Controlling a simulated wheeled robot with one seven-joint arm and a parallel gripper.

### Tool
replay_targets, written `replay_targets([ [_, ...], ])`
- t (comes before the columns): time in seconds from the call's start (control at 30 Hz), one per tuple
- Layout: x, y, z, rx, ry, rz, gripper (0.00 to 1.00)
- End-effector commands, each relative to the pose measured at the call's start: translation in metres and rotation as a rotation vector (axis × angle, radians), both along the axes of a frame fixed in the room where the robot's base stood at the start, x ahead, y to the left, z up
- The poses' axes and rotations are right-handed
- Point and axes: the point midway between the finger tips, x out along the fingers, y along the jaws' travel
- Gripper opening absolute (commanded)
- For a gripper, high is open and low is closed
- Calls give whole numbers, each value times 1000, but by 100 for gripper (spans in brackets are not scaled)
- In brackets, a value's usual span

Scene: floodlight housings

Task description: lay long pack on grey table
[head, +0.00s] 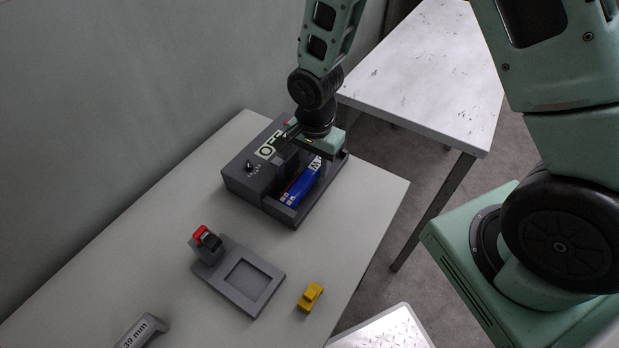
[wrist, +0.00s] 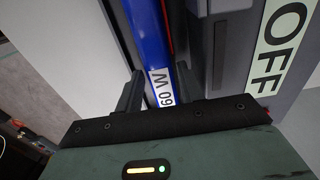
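The long pack (head: 303,182) is blue with a red stripe and a white label. It lies in the slot of a dark grey housing marked OFF (head: 290,215). In the wrist view the pack (wrist: 146,40) shows a "60 W" label. My gripper (head: 312,152) is over the pack's far end. In the wrist view the fingers of my gripper (wrist: 160,82) are apart, one on each side of the labelled end; I see no clear grip on it. The housing stands on a plain light grey table (head: 190,195). A second, pale scuffed table (head: 430,75) stands at the back right.
A grey holder with a red-topped clamp and a square recess (head: 225,283) sits nearer on the plain table. A small yellow toy car (head: 311,296) is beside it. A grey block marked "39 mm" (head: 140,331) is at the front left. The scuffed table's visible top is clear.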

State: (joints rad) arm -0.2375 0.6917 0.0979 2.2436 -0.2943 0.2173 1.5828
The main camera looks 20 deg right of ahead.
Motion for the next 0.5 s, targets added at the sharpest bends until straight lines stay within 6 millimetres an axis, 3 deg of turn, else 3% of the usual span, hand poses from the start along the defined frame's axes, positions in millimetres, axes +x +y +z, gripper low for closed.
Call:
replay_targets([
  [0.1,0,0,1,0,0,0,35],
  [0.2,0,0,1,0,0,0,8],
  [0.23,0,0,1,0,0,0,3],
  [0.5,0,0,1,0,0,0,3],
])
